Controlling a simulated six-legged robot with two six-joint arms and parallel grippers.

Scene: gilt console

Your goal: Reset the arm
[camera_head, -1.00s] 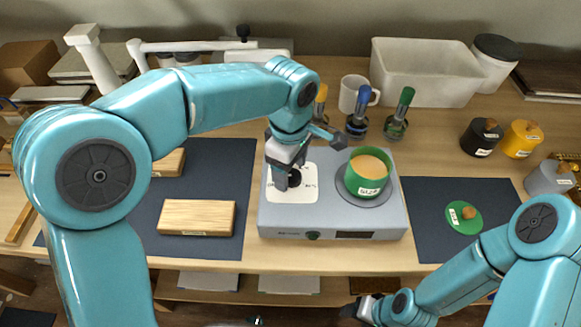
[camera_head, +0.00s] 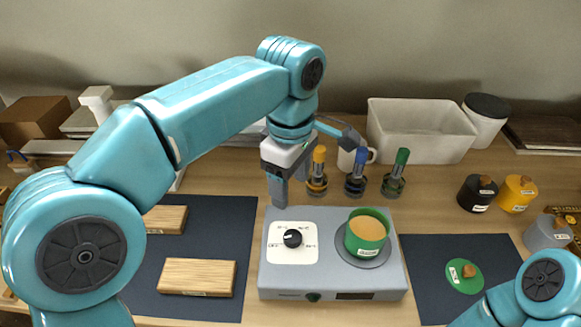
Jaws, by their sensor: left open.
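My left gripper (camera_head: 296,183) is open and empty, held up above the back edge of the grey hotplate unit (camera_head: 335,294), apart from it. Its fingers point down, behind the black knob (camera_head: 292,238) on the unit's white dial plate. The knob is fully visible. My right arm (camera_head: 540,290) shows only in the lower right corner. Its gripper is out of the frame.
A green pot (camera_head: 366,245) with tan contents stands on the hotplate. Yellow (camera_head: 318,172), blue (camera_head: 356,172) and green (camera_head: 397,172) handled tools stand behind. Wooden blocks (camera_head: 197,277) lie on the left dark mat. A green lid (camera_head: 466,282) lies on the right mat.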

